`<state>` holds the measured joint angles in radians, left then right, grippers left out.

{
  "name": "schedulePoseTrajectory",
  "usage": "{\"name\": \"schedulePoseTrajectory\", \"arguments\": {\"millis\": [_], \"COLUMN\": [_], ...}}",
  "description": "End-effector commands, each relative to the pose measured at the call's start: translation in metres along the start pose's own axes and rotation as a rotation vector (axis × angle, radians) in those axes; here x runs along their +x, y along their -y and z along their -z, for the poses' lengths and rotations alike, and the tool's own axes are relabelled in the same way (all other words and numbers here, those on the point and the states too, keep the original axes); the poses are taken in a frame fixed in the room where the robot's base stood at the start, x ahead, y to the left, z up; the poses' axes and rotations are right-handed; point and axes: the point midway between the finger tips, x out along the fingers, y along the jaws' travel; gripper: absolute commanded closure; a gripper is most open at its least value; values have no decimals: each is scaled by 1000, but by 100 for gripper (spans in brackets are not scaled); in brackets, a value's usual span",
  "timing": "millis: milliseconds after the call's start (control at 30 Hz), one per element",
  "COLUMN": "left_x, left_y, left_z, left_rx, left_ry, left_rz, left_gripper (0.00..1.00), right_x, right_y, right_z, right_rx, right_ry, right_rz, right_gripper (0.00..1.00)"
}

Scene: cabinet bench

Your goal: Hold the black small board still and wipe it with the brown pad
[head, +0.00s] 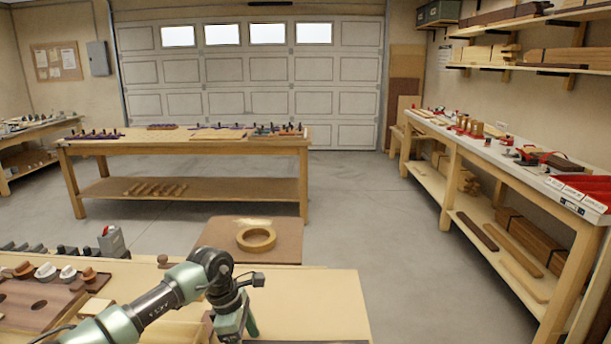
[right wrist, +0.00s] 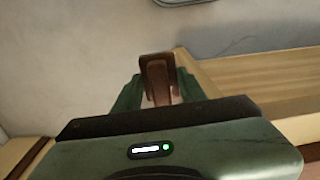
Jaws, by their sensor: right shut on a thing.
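The brown pad (right wrist: 157,72) shows in the right wrist view, between the green fingers of my right gripper (right wrist: 158,92). My right gripper is shut on it and holds it up in front of a pale grey background. My right gripper is not in the head view. My left gripper (head: 238,322) points down over the near bench at the bottom of the head view. A thin dark strip (head: 282,342) at that edge may be the black small board; the rest is out of view.
The near bench top (head: 325,295) is bare to the right of my left gripper. A brown board with holes (head: 35,302) and several knobs stand at its left. A wooden ring (head: 256,239) lies on a brown surface beyond. A long workbench (head: 500,155) runs along the right wall.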

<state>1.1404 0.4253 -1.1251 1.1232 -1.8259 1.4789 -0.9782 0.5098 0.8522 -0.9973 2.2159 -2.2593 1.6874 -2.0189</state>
Motion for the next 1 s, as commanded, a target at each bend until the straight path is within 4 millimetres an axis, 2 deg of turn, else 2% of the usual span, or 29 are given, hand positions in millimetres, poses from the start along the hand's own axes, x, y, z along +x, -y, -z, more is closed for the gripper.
{"name": "schedulePoseTrajectory", "arguments": {"millis": [33, 133, 500, 633, 733, 833, 1000], "left_x": [10, 14, 14, 14, 14, 14, 14], "left_y": [0, 0, 0, 0, 0, 0, 0], "left_z": [1, 0, 0, 0, 0, 0, 0], "left_rx": [0, -1, -1, -1, -1, -1, -1], "left_ry": [0, 0, 0, 0, 0, 0, 0], "left_rz": [-1, -1, 0, 0, 0, 0, 0], "left_gripper": [22, 22, 22, 22, 22, 22, 22], "right_x": [9, 13, 12, 15, 16, 9, -27], "right_y": [0, 0, 0, -6, -15, -17, -13], "right_z": [0, 0, 1, 14, 43, 87, 165], "right_rx": [0, 0, 1, 14, 36, 53, 75], "right_ry": [0, 0, 0, -2, -6, -11, -12], "right_rz": [0, 0, 0, -2, -3, -1, 1], "right_gripper": [100, 100, 100, 100, 100, 100, 100]}}
